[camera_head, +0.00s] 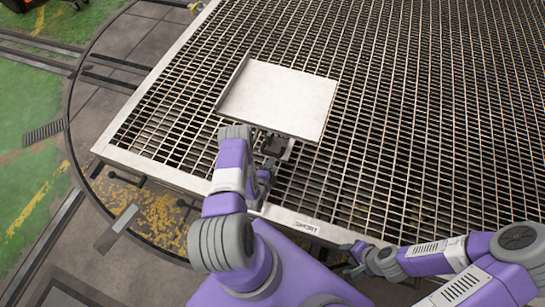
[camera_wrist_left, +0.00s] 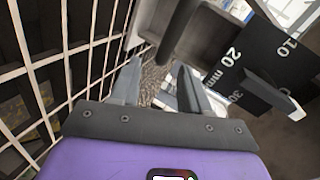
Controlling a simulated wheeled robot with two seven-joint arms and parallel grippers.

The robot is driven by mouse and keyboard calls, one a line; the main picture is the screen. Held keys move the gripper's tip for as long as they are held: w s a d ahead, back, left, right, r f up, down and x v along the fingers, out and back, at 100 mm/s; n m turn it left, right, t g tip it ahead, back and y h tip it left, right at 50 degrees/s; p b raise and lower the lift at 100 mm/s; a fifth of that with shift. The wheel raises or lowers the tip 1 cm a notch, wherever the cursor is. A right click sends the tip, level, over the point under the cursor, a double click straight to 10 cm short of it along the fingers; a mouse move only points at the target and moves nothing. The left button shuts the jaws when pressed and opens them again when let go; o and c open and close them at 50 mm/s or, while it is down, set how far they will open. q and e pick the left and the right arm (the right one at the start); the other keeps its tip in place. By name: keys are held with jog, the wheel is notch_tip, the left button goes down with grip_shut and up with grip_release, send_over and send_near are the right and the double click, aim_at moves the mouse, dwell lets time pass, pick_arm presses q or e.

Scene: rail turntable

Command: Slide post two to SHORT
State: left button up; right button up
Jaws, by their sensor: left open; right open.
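No post numbered two can be picked out, and I read no word SHORT. My left gripper (camera_head: 266,178) is at the near edge of the grating, just below a white plate (camera_head: 285,98). In the left wrist view its two grey fingers (camera_wrist_left: 160,72) stand apart, with nothing clearly held between them. A black scale (camera_wrist_left: 245,70) marked 10, 20 mm and 30 lies to the right of the fingers. A dark grey piece (camera_wrist_left: 178,32) is just beyond the fingertips. My right gripper (camera_head: 353,261) is open near the front edge, apart from the plate.
A large metal grating (camera_head: 430,110) fills the middle and right, mostly bare. A small white label (camera_head: 305,227) is on its front rim, too small to read surely. Rails (camera_head: 40,60) and green floor (camera_head: 35,190) lie to the left. Yellow debris (camera_head: 150,212) lies below the grating's corner.

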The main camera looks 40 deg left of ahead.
aim_at(273, 154)
pick_arm(q)
jog(key=shift+s+a+f+m+t+y, duration=0.15)
jog(key=shift+s+a+m+t+y, duration=0.05)
jog(key=shift+s+a+m+t, duration=0.2)
jog(key=shift+s+a+f+m+t+y, duration=0.2)
jog(key=shift+a+m+t, duration=0.15)
jog(key=shift+m, duration=0.15)
jog(key=shift+w+a+b, duration=0.2)
jog(key=shift+b, duration=0.15)
jog(key=b+x, duration=0.2)
jog(key=x, duration=0.4)
jog(key=shift+w+a+b, duration=0.2)
jog(key=shift+w+b, duration=0.15)
jog(key=shift+w, duration=0.2)
grip_shut()
